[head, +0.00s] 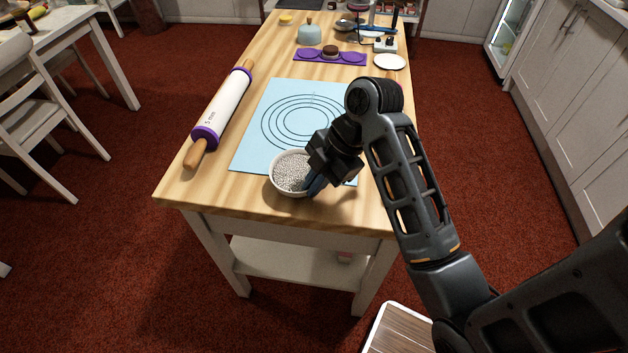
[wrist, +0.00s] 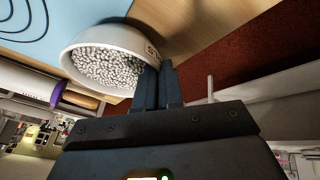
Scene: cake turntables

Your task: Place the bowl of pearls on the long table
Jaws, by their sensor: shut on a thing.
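The white bowl of pearls (head: 290,174), full of small silvery-white pearls, is at the near edge of the long wooden table (head: 230,203), overlapping the near edge of the blue mat. It looks roughly level; I cannot tell whether its base touches the table. My gripper (head: 314,182) is shut on the bowl's rim at its right side. In the wrist view, the bowl (wrist: 141,42) is at the upper left and the fingers of my gripper (wrist: 160,88) close over its wall, with one finger partly hiding the pearls.
A blue mat with printed rings (head: 268,130) covers the table's middle. A rolling pin with purple rings (head: 225,110) lies along the left edge. A purple mould (head: 320,57), a teal pot (head: 309,36) and a white plate (head: 390,62) stand farther back. The near left tabletop is bare.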

